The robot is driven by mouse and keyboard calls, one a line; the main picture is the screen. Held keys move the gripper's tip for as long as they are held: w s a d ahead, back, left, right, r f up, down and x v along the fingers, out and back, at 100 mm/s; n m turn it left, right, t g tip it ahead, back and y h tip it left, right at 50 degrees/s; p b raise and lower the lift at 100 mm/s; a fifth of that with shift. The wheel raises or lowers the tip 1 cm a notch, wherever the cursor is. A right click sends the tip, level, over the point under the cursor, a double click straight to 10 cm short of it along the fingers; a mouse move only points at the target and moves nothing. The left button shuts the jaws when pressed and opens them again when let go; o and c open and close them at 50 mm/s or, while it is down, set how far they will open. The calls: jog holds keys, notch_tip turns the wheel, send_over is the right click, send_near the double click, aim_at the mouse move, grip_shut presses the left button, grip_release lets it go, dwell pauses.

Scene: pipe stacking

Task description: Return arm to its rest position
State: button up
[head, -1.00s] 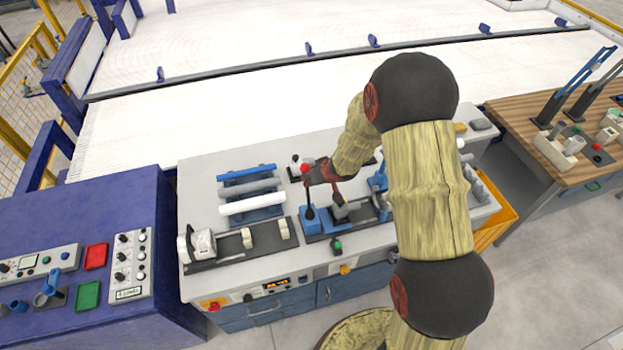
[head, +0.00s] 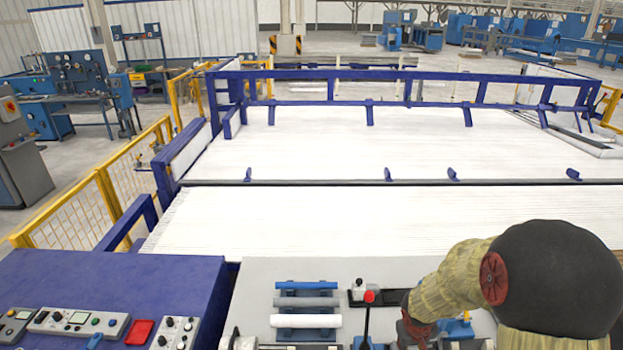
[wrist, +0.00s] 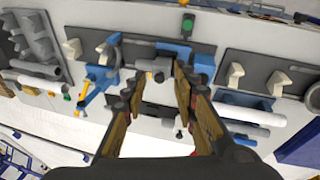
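My gripper (wrist: 156,78) shows in the wrist view with its two fingers spread apart and nothing between them. It hangs above the grey workbench (head: 254,294), over a dark fixture plate with a grey cylindrical piece (wrist: 160,66). In the head view my gripper (head: 414,328) is low at the front, partly cut off by the frame edge. My bent arm fills the lower right and hides part of the bench.
A red-knobbed lever (head: 369,297) stands just left of my gripper. A rack holds blue, grey and white pipes (head: 306,321). A blue table with control boxes (head: 78,322) is at left. The wide bed of white pipes (head: 400,215) lies behind the bench.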

jog(key=s+a+r+t+b, duration=0.1)
jog(key=s+a+r+b, duration=0.1)
jog(key=s+b, duration=0.5)
jog(key=s+a+r+m+t+y+b, duration=0.1)
jog(key=s+a+r+b, duration=0.2)
jog(key=s+b, duration=0.4)
jog(key=s+a+r+t+y+b, duration=0.1)
jog(key=s+a+r+b, duration=0.1)
jog(key=s+a+b, duration=0.2)
jog(key=s+b, duration=0.3)
jog(key=b, duration=0.1)
jog(key=shift+s+a+r+m, duration=0.15)
jog(key=shift+a+m, duration=0.05)
jog(key=shift+m, duration=0.1)
jog(key=shift+d, duration=0.1)
